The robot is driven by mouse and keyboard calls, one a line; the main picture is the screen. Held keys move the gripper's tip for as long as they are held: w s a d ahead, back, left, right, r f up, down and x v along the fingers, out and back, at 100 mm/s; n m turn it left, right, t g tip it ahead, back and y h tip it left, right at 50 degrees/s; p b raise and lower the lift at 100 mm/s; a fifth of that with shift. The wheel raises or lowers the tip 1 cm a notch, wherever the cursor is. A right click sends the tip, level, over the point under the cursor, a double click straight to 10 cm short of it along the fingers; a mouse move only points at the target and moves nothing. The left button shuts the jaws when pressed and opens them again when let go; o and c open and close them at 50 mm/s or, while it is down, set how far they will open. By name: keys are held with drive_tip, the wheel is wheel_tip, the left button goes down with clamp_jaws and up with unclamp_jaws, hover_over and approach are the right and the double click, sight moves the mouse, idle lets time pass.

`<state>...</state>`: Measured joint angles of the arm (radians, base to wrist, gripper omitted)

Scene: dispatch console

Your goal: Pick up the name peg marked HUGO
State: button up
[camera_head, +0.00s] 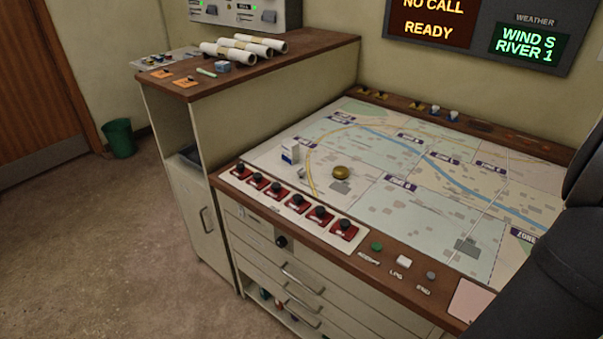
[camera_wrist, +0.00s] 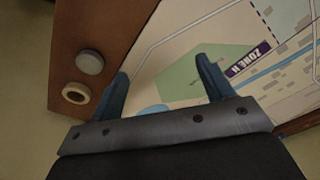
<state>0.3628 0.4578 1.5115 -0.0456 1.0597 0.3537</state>
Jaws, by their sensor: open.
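No lettering reading HUGO can be made out in either view, so I cannot tell which piece is the HUGO peg. Small yellow pieces (camera_head: 386,95) and blue-and-white pieces (camera_head: 453,115) stand along the wooden rail behind the map, too small to read. My gripper (camera_wrist: 162,70) shows in the wrist view with its two blue fingers apart. Nothing is held between them. It is over the map (camera_wrist: 180,50), near a ZONE H label (camera_wrist: 248,60). The gripper itself is not visible in the head view.
Red blocks with black knobs (camera_head: 320,215) line the map's front edge. A brass dome (camera_head: 341,173) and a small white-and-blue box (camera_head: 289,153) stand on the map. Rolled papers (camera_head: 228,52) and orange cards (camera_head: 186,81) lie on the left cabinet.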

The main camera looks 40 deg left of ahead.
drive_tip(key=c, duration=0.4)
drive_tip(key=shift+c, duration=0.2)
